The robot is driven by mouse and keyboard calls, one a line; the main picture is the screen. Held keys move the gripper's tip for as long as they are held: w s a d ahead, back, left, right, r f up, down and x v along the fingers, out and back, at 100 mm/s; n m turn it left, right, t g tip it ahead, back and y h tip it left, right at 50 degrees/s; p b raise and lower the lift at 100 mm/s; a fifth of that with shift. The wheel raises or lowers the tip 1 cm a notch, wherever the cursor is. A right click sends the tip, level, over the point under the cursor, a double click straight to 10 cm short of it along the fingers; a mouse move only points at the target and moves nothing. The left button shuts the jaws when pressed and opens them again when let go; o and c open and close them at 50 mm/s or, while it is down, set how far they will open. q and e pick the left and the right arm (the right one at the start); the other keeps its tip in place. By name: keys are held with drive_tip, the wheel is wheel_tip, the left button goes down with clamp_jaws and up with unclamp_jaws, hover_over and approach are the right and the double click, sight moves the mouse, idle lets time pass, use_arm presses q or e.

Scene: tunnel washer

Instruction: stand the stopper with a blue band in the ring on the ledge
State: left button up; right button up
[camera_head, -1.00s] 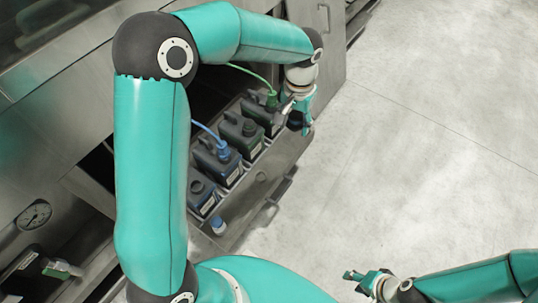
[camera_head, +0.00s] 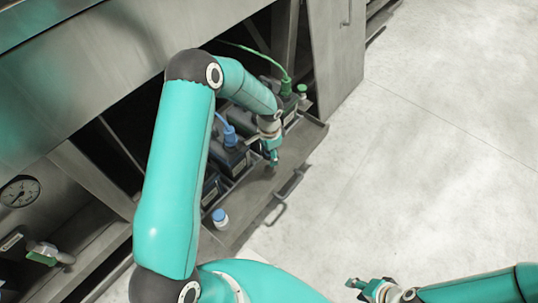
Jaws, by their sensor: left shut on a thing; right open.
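My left gripper (camera_head: 272,156) is shut, just above the ledge (camera_head: 255,200) in front of the canisters. What it holds is too small and hidden to identify. A small brownish round shape (camera_head: 270,171), possibly the ring, shows on the ledge just below the fingertips; I cannot tell whether they touch. A small white piece with blue at its top (camera_head: 220,218) stands upright near the ledge's left end, apart from the gripper. I cannot tell whether it is the stopper. My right gripper (camera_head: 357,284) is open and empty at the lower right.
Dark canisters stand in the recess behind the ledge, partly hidden by my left arm. A blue hose cap (camera_head: 230,135) and a green hose cap (camera_head: 286,86) sit on two. A white-and-green piece (camera_head: 302,91) stands at the far end. The floor to the right is clear.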

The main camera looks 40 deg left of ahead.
use_arm(q)
drive_tip(key=b, duration=0.4)
hover_over(269, 172)
drive_tip(key=shift+w+f, duration=0.15)
drive_tip(key=shift+f, duration=2.85)
drive_tip(key=shift+r, duration=0.1)
drive_tip(key=shift+a+m, duration=0.1)
drive_tip(key=shift+m, duration=0.2)
drive_tip(key=shift+f+b, duration=0.6)
drive_tip(key=shift+f, duration=0.4)
drive_tip(key=shift+f+b, duration=0.4)
drive_tip(key=shift+b, duration=0.05)
